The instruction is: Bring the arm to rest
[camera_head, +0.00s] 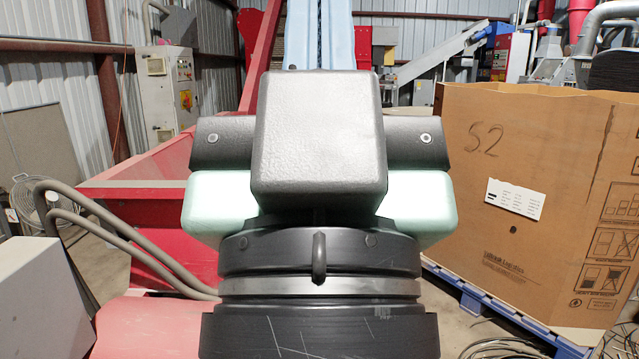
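Large dark grey and black parts, which look like my own arm close to the camera, fill the middle of the head view. A grey block sits on top, with pale green pads at both sides and a black ringed cylinder below. The arm looks upright and centred. No gripper fingers show, and the arm hides what lies straight behind it.
Red machinery (140,190) stands behind at left. A grey control cabinet (160,85) stands farther back.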

